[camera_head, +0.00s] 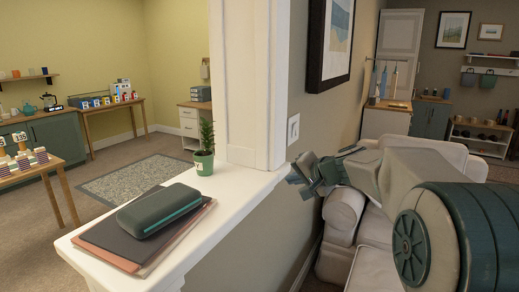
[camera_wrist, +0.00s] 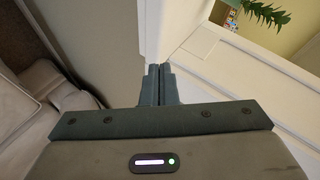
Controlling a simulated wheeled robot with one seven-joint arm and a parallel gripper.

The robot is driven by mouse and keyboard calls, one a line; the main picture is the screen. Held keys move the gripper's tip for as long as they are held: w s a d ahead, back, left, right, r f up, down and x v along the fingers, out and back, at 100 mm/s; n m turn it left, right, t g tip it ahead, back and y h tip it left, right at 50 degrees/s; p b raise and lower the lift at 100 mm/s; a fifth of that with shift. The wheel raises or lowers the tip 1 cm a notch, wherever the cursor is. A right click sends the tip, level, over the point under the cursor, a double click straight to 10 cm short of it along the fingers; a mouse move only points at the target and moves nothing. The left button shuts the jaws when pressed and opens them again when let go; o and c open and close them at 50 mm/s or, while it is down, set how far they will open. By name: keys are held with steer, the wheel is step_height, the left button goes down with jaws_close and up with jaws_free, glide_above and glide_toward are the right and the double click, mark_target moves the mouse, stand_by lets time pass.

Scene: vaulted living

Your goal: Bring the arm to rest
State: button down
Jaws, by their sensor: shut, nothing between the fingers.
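My gripper (camera_head: 298,176) is at the end of my arm in the right half of the head view, close to the wall and just right of the white ledge (camera_head: 236,196). In the wrist view its two dark fingers (camera_wrist: 158,70) are together, with nothing between them. Beyond the fingertips, the wrist view shows white ledge and post surfaces. I cannot tell whether the fingers touch anything.
On the ledge lie a dark green case (camera_head: 160,211) on flat folders (camera_head: 112,244) and a small potted plant (camera_head: 204,160). A white post (camera_head: 248,80) rises from the ledge. A cream sofa (camera_head: 343,222) stands behind and below my arm. A framed picture (camera_head: 330,42) hangs above.

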steer(key=s+d+f+n+g+h+p, duration=0.1)
steer(key=s+f+n+g+h, duration=0.1)
steer(key=s, duration=0.9)
steer(key=s+d+f+n+g+h+p, duration=0.1)
steer(key=s+f, duration=0.3)
steer(key=s, duration=0.8)
steer(key=s+d+f+n+g+h+p, duration=0.1)
steer(key=s+d+f+n+g+h, duration=0.2)
steer(key=s, duration=0.8)
steer(key=shift+s+f+g+h+p, duration=0.15)
steer(key=shift+f+g+h+p, duration=0.25)
steer(key=shift+f, duration=0.1)
